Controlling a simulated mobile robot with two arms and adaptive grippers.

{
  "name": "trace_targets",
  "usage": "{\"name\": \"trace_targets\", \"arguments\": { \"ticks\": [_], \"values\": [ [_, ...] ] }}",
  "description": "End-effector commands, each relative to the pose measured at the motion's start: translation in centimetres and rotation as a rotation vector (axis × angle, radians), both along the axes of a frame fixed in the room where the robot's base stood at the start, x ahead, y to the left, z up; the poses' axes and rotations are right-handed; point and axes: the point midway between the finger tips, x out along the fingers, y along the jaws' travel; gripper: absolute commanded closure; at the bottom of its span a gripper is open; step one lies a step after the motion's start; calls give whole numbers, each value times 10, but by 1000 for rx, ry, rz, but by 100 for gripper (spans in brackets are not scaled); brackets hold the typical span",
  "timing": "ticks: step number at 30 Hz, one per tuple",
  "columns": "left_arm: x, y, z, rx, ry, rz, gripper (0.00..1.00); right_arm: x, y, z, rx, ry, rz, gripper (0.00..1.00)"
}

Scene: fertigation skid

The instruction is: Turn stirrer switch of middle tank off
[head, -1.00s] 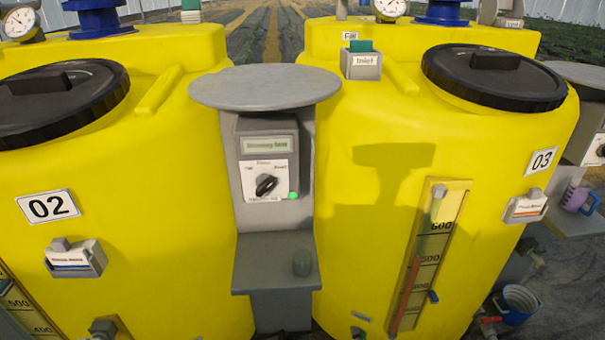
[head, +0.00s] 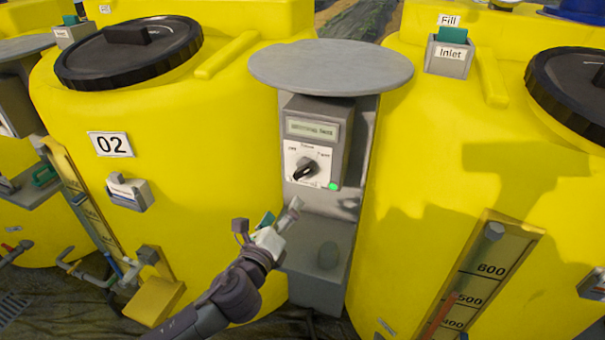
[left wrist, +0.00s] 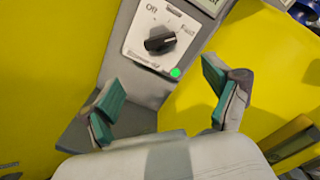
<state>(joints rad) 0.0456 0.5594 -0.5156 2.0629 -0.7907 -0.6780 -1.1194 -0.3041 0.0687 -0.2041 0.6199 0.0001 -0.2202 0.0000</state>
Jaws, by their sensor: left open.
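The stirrer switch is a black rotary knob (head: 304,171) on a white dial plate marked Off on the left and Fast on the right. It sits on a grey control box (head: 314,132) between two yellow tanks, one labelled 02 (head: 110,144). A green light (head: 333,187) glows at the plate's lower right. My left gripper (head: 278,213) is below and in front of the box, apart from the knob. In the left wrist view, its teal-padded fingers (left wrist: 162,102) are spread and empty, with the knob (left wrist: 160,40) beyond them. My right gripper is out of view.
A round grey top (head: 331,64) overhangs the control box. An inlet box (head: 450,54) and a level gauge (head: 475,280) are on the right tank.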

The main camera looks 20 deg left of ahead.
Motion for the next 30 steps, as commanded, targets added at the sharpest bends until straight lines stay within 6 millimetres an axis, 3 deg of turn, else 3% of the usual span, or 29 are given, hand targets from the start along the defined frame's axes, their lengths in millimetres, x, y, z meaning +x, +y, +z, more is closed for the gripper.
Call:
{"name": "trace_targets", "arguments": {
  "ticks": [5,18,24,30],
  "values": [
    [23,-1,4,3,-5,2,11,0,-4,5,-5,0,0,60],
    [112,-4,2,0,-1,1,11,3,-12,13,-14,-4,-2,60],
    [131,-5,1,-1,-1,1,11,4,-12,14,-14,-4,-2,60],
    [135,-5,0,-2,0,0,11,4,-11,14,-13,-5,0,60]
  ]
}}
